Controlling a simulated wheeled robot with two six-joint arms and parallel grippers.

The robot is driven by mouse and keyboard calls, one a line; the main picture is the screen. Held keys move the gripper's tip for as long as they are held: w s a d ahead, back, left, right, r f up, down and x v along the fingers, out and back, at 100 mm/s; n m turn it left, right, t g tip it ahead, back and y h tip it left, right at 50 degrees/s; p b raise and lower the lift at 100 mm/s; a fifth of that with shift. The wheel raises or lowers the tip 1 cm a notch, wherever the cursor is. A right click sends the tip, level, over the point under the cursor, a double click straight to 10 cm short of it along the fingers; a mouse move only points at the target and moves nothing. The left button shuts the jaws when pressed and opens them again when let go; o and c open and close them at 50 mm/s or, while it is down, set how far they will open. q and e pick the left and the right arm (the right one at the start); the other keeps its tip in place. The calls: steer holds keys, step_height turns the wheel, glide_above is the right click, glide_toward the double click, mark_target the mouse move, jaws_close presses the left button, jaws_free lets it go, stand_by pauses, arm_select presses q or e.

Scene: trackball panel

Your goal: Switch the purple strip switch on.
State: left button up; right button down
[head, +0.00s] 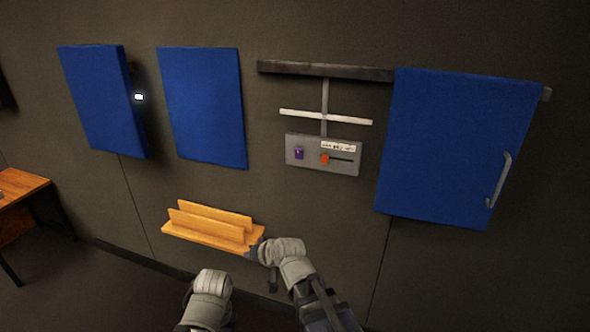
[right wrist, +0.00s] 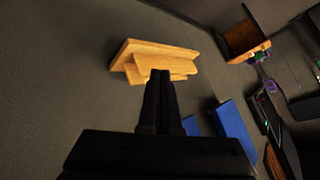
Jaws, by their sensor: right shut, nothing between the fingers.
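The purple strip switch (head: 298,153) is a small purple piece on the left part of a grey panel (head: 311,166) mounted on the wall. Its on or off position is too small to tell. My right gripper (head: 255,251) is low in the head view, below and left of the panel and well apart from it, by the right end of a wooden shelf. In the right wrist view its black fingers (right wrist: 160,76) are together and empty. My left arm shows at the bottom of the head view, but its gripper does not show.
A blue door (head: 455,145) with a grey handle is right of the panel. Blue boards (head: 203,108) hang left. The wooden shelf (head: 205,238) juts out below.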

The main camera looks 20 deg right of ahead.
mark_target(298, 151)
steer(key=w+r+m+t+h, duration=0.1)
steer(key=w+r+m+t, duration=0.35)
steer(key=r, duration=0.35)
steer(key=w+r+m+t+h, duration=0.1)
steer(key=w+r+m+t, duration=0.35)
steer(key=r, duration=0.35)
steer(key=s+d+r+m+g+h, duration=0.1)
steer(key=s+d+m+h, duration=0.3)
steer(key=d+m+h, duration=0.5)
steer(key=shift+s+d+r+m+h, duration=0.3)
steer(key=shift+r+m+h, duration=0.25)
steer(key=shift+m+h, duration=1.95)
steer(key=p+x, duration=0.1)
steer(key=x, duration=0.6)
steer(key=p+x, duration=0.1)
steer(key=x, duration=0.6)
steer(key=shift+w+a+f, duration=0.1)
steer(key=shift+f, duration=0.1)
steer(key=shift+p, duration=0.3)
